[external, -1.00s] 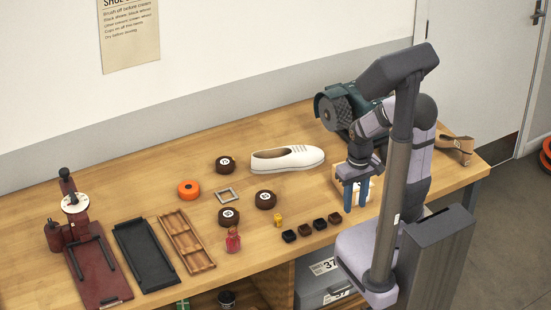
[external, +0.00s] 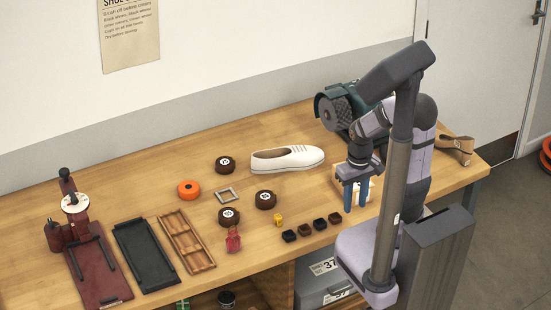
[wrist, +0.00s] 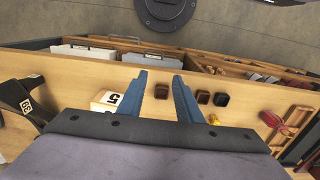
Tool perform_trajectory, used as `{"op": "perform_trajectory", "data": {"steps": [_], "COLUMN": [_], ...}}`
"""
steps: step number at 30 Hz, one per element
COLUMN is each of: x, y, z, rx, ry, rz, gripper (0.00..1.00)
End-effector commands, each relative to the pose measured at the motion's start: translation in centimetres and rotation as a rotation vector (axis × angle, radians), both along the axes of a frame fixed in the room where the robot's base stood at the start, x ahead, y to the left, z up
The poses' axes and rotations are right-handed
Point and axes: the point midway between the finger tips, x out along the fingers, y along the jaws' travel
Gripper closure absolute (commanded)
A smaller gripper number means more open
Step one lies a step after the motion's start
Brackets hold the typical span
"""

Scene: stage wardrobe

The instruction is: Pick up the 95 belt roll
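Three dark brown belt rolls with white round labels lie flat on the wooden bench in the external view: one at the back (external: 225,164), one at the right (external: 266,199) and one at the front (external: 229,217). The label numbers are too small to read surely, so I cannot tell which is the 95 belt roll. My gripper (external: 356,209) is to the right of all three, above the bench, with its blue fingers apart and empty. The wrist view also shows my gripper (wrist: 159,76) open; I make out no belt roll there.
A white shoe (external: 287,159) lies behind the rolls. An orange roll (external: 188,189), a square metal frame (external: 227,195), a red bottle (external: 233,240) and a yellow piece (external: 278,220) are near them. Several small dark cups (external: 305,230) line the front edge. A grinder (external: 336,108) stands behind my arm.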

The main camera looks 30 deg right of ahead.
Motion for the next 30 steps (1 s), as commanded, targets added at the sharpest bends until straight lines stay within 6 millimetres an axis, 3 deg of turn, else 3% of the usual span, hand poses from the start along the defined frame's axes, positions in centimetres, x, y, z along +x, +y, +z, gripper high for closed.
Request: {"op": "perform_trajectory", "data": {"steps": [14, 19, 30], "x": [0.00, 0.00, 0.04], "y": [0.00, 0.00, 0.00], "z": [0.00, 0.00, 0.25], "rx": [0.000, 0.000, 0.000], "ry": [0.000, 0.000, -0.001], "rz": [0.000, 0.000, 0.000], "gripper": [0.68, 0.30, 0.29]}}
